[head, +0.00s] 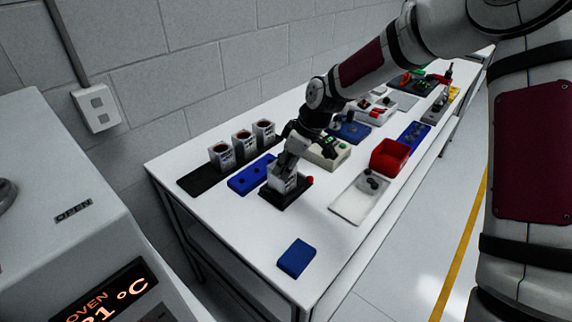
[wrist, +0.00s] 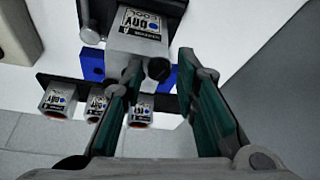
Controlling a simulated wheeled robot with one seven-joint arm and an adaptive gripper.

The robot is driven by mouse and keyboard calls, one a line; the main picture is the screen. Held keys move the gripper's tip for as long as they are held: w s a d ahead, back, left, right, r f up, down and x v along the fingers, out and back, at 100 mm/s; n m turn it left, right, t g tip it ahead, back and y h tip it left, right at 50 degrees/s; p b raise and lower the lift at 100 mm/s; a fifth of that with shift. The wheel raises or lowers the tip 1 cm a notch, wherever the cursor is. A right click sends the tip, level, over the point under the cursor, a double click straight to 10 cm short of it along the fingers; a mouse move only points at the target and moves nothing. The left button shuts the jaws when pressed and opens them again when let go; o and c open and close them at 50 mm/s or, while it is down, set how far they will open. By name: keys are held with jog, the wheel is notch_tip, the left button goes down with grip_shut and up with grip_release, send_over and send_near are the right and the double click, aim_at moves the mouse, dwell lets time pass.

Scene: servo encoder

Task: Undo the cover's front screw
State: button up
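The servo unit (head: 283,183) stands upright on a black base (head: 284,198) near the middle of the table. In the wrist view its light grey cover (wrist: 138,45) has a printed label. A dark round screw head (wrist: 158,69) shows at one corner of the cover, and a grey round one (wrist: 90,36) at its side. I cannot tell for certain which is the front screw. My gripper (wrist: 160,66) is open, with green-padded fingers. The dark screw head appears between its fingertips; contact cannot be made out. In the head view my gripper (head: 288,163) is right over the unit and hides its top.
Three labelled units (head: 242,143) stand in a row on a black strip behind. A blue plate (head: 252,175) lies between. A red button (head: 309,181), red bin (head: 390,156), grey tray (head: 360,200) and blue block (head: 296,258) are nearby.

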jog(key=shift+r, duration=0.1)
jog(key=v, duration=1.1)
jog(key=shift+d+r, duration=0.2)
jog(key=shift+r, duration=0.15)
